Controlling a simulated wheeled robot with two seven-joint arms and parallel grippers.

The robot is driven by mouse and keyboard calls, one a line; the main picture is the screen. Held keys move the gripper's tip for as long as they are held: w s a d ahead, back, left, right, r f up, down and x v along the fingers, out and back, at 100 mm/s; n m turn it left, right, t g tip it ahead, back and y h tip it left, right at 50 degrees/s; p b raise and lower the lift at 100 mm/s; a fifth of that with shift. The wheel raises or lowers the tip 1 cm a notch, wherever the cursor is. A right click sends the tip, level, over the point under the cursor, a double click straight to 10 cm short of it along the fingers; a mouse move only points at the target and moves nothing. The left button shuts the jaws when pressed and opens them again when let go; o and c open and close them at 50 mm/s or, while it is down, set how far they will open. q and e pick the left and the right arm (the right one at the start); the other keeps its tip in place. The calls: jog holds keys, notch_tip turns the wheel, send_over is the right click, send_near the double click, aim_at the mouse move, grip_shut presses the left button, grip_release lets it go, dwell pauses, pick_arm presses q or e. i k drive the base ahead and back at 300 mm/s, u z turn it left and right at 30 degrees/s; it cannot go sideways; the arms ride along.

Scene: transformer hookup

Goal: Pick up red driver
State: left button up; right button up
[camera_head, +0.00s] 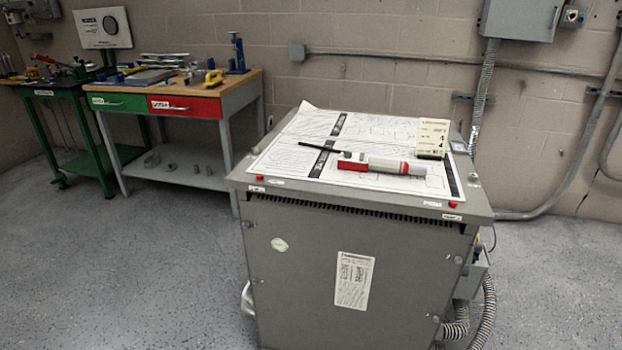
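A red and light grey driver (385,165) lies on its side on top of the grey transformer cabinet (290,245). A thin black rod (319,147) points left from near its left end; I cannot tell whether it is part of the driver. The driver rests on a printed diagram sheet (295,155) that covers much of the cabinet's top. Neither of my grippers shows in the head view.
A small cream card or box (433,136) stands behind the driver's right end. Red knobs sit at the cabinet's front edge. A workbench (240,98) with tools stands at the back left. Conduits run down on the right. The floor (130,265) at left is clear.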

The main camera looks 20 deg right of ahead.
aim_at(390, 166)
jog(key=u, duration=0.45)
jog(key=k, duration=0.7)
jog(key=u, duration=0.7)
jog(key=i, duration=1.65)
jog(key=z, duration=1.65)
jog(key=i, duration=0.8)
jog(key=z, duration=0.9)
